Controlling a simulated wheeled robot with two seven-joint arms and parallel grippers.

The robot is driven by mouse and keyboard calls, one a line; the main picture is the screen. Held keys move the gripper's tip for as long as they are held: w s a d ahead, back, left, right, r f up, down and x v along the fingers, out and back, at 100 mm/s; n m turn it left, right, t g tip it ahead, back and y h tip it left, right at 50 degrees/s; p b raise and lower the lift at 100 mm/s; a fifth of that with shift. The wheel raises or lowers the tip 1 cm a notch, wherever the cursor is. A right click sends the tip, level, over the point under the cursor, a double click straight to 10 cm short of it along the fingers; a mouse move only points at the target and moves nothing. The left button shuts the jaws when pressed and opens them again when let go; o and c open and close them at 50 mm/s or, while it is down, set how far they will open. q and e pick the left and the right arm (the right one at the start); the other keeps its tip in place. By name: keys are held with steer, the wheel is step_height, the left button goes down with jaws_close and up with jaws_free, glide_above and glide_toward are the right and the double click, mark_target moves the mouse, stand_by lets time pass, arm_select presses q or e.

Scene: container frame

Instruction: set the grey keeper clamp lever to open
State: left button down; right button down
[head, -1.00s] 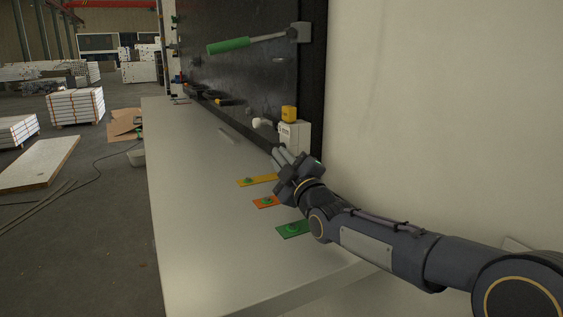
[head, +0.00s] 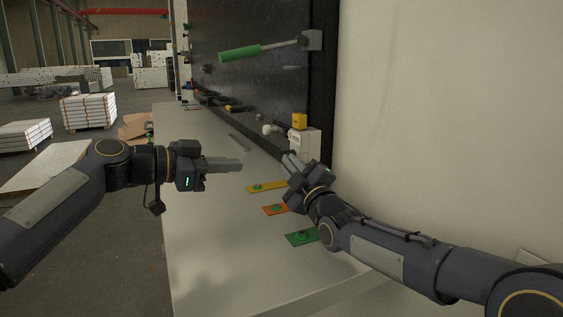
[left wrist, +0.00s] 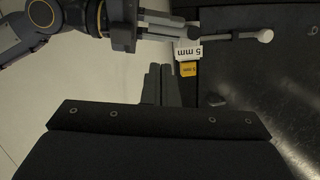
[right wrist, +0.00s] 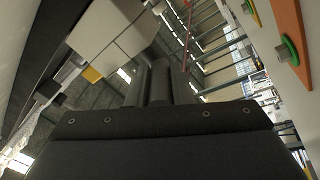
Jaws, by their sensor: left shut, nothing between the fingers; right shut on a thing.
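A pale grey lever with a round knob (head: 268,129) sticks out from a white block (head: 303,139) low on the dark board. My left gripper (head: 240,165) is shut and empty above the bench.
A yellow block (head: 299,120) sits on the white block. Higher on the board is a green-handled lever (head: 240,52). Yellow (head: 266,187), orange (head: 276,209) and green (head: 302,237) plates lie on the pale bench (head: 205,240). The bench's near left part is clear.

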arm_select(q)
steer(key=w+d+f+m+h, duration=0.1)
steer(key=w+d+h, duration=0.1)
steer(key=w+d, duration=0.4)
steer(key=d, duration=0.5)
steer(key=shift+w+f+m+g, duration=0.3)
steer(key=shift+f, duration=0.1)
